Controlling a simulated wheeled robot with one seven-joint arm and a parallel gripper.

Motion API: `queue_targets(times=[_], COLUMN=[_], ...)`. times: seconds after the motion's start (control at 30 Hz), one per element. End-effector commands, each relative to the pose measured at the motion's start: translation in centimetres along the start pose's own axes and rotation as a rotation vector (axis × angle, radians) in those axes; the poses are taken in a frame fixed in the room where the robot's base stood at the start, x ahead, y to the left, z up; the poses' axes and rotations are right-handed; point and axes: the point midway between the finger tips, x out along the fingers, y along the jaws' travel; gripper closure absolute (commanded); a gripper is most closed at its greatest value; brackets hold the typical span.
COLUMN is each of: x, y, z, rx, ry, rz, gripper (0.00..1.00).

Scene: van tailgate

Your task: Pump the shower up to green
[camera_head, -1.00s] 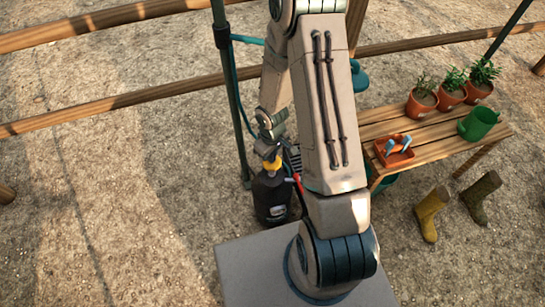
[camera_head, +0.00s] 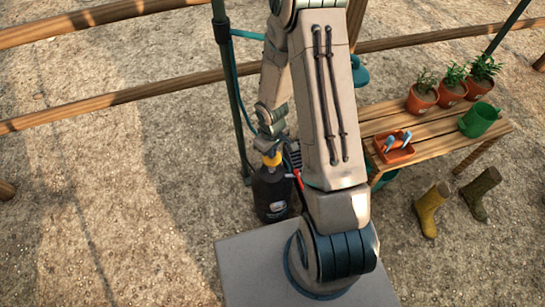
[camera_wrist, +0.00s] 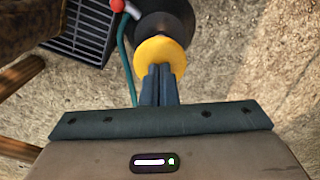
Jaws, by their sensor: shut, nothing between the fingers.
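The shower is a black pump bottle (camera_head: 271,196) standing upright on the gravel, with a yellow pump handle (camera_head: 271,160) on top. The wrist view shows the round yellow handle (camera_wrist: 160,56) with the black bottle (camera_wrist: 166,22) beyond it. My gripper (camera_wrist: 158,72) is shut with nothing between its fingers. Its fingertips overlap the near side of the yellow handle in the wrist view; I cannot tell whether they touch it. In the head view, my gripper is above the handle and partly hides it. No pressure gauge or green zone on the bottle is readable.
A teal hose (camera_wrist: 124,50) and a red part (camera_wrist: 117,5) are beside the bottle, near a dark grate (camera_wrist: 84,30). A green post (camera_head: 232,90) stands behind. A wooden bench (camera_head: 435,145) with pots is at right; boots (camera_head: 429,212) stand before it. Left ground is open.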

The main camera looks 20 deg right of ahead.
Motion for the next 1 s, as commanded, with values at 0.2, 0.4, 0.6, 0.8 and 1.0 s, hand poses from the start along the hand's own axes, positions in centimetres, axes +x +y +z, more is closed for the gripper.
queue_targets(times=[0.2,0.4,0.6,0.8,1.0], x=[1.8,3.0,4.2,4.3,3.5], y=[0.0,0.0,0.0,0.0,0.0], z=[0.0,0.1,0.1,0.1,0.1], rx=[0.0,0.0,0.001,0.001,0.002], ry=[-0.001,-0.001,-0.002,-0.002,-0.001], rz=[0.0,0.0,-0.001,-0.001,-0.001], gripper=[1.0,1.0,1.0,1.0,1.0])
